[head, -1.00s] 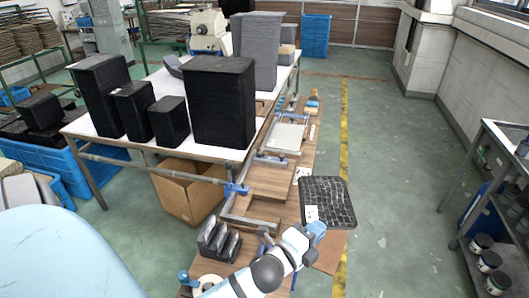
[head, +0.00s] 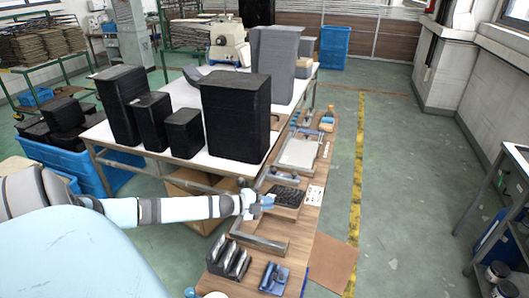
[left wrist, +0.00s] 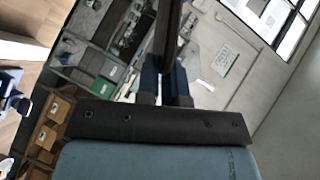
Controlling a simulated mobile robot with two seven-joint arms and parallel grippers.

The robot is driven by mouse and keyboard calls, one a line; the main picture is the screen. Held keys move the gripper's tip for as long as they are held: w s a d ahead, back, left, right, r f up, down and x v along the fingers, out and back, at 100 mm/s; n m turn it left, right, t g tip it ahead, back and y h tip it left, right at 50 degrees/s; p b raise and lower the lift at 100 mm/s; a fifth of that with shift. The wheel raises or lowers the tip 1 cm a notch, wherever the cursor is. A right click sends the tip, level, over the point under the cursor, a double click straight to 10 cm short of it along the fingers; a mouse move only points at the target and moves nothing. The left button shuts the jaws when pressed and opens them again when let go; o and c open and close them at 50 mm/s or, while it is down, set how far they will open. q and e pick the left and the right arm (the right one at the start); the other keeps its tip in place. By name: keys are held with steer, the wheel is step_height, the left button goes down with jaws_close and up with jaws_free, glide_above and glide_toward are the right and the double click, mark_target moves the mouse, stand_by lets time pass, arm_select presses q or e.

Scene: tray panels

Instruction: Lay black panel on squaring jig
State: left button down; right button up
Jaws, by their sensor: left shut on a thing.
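The black panel (head: 285,196) is a thin dark sheet with a cracked-looking pattern. In the head view it lies roughly flat over the squaring jig. My left gripper (head: 262,203) is shut on the panel's near left side. In the left wrist view the gripper (left wrist: 166,85) shows shut on the thin panel (left wrist: 168,35), seen edge-on. The squaring jig has a wooden base and a grey metal rail (head: 262,242) on the near side. The panel hides part of the base; whether it touches is unclear. My right gripper is not in view.
A rack of dark pieces (head: 228,258) and a blue fixture (head: 274,279) stand nearer on the bench. A light flat plate (head: 300,154) lies farther along. Tall black stacks (head: 236,115) stand on the white table to the left. A shelf cart (head: 505,215) stands at right.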

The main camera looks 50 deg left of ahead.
arm_select(q)
steer(key=shift+a+r, duration=0.15)
steer(key=shift+a, duration=0.65)
steer(key=shift+f+b, duration=3.25)
steer(key=shift+f, duration=0.85)
steer(key=shift+f, duration=0.4)
